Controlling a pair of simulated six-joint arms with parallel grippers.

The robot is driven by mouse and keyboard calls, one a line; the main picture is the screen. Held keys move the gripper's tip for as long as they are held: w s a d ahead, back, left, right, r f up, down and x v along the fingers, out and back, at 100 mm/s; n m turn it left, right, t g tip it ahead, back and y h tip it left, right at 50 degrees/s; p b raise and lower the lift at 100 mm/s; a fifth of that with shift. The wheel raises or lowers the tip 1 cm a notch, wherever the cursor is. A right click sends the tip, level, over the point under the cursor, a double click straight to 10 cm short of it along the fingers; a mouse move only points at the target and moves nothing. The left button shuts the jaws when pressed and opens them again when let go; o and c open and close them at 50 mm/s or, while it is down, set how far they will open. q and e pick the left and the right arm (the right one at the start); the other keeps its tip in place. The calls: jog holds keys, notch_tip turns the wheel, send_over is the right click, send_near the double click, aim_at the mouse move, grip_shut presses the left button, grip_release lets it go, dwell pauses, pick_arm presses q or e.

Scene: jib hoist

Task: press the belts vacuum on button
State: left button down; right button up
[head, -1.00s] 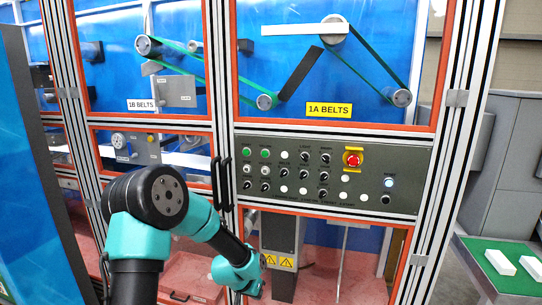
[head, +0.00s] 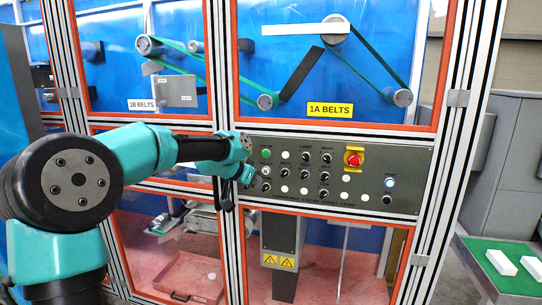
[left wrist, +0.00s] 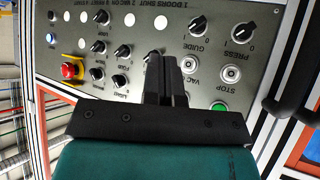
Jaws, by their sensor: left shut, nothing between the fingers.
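The grey control panel (head: 330,175) faces me in the head view and appears upside down in the left wrist view (left wrist: 130,15). My left gripper (head: 258,181) is at the panel's left end, shut and empty. Its dark fingers (left wrist: 167,75) point at the panel beside a partly covered "VAC" label. In the head view a green button (head: 265,153) shows just right of the gripper, in the second column. The left wrist view shows a green button (left wrist: 219,107) in the neighbouring column; the one in the VAC column is hidden behind the gripper there. Contact cannot be told.
A red emergency stop (head: 353,159), black knobs (head: 305,157) and a lit button (head: 390,183) are on the same panel. Black door handles (left wrist: 292,100) lie beside the panel. Belts run behind the windows above it.

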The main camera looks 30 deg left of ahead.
aim_at(266, 154)
pick_arm(q)
jog(key=shift+m, duration=0.3)
jog(key=r, duration=0.4)
jog(key=shift+s+a+r, duration=0.25)
jog(key=shift+s+r, duration=0.1)
jog(key=shift+r, duration=0.05)
jog(key=shift+w+a, duration=0.3)
jog(key=shift+w, duration=1.15)
jog(key=shift+w+a, duration=0.35)
jog(key=shift+w, duration=1.05)
jog(key=shift+w+a, duration=0.3)
jog(key=shift+w, duration=1.15)
jog(key=shift+w, duration=0.1)
jog(key=shift+w+a, duration=0.1)
jog(key=shift+w, duration=0.2)
jog(key=shift+w+a, duration=0.1)
jog(key=shift+w, duration=0.35)
jog(key=shift+s, duration=0.1)
jog(key=shift+s+d+f, duration=0.1)
jog(key=shift+s+d, duration=0.1)
jog(key=shift+s, duration=0.55)
